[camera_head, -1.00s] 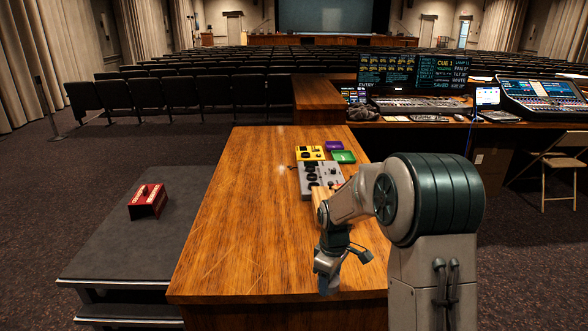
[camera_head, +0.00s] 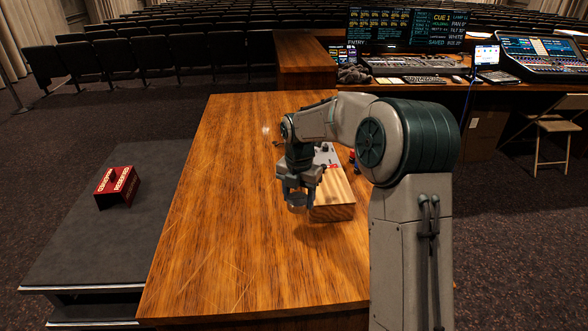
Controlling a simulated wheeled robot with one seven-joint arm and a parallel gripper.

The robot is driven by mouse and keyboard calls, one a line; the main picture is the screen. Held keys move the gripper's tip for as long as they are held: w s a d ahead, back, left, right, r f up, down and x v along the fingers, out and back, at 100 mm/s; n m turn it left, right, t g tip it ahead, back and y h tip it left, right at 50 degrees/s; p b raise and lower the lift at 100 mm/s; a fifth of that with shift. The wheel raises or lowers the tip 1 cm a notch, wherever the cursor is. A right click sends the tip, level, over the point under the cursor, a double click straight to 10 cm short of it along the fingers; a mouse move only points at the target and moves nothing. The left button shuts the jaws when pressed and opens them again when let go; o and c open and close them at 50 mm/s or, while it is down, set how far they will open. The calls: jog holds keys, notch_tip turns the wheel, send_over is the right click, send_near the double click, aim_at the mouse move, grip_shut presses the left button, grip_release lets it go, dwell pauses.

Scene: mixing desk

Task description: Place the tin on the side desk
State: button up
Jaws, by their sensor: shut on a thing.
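My gripper (camera_head: 298,192) points down above the wooden desk, just left of a pale wooden block. It is shut on a small greyish thing (camera_head: 297,206) between its fingertips, seemingly the tin. The fingers hide much of it, and I cannot tell whether it touches the desk top. The wooden desk (camera_head: 225,215) runs along the middle of the view, its left part bare. I cannot tell from this view which surface the task calls the side desk.
The pale wooden block (camera_head: 335,198) stands close right of my gripper. A low dark grey platform (camera_head: 80,235) with a red box (camera_head: 117,186) lies to the left. A console desk with screens (camera_head: 405,35) and a laptop (camera_head: 490,60) stands at the back right.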

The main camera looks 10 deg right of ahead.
send_over(326, 256)
notch_tip(326, 256, down, 6)
jog(key=shift+f+p, duration=0.25)
jog(key=shift+p, duration=0.15)
jog(key=shift+s+f, duration=0.1)
jog(key=shift+f, duration=2.05)
jog(key=shift+f, duration=0.15)
jog(key=o, duration=1)
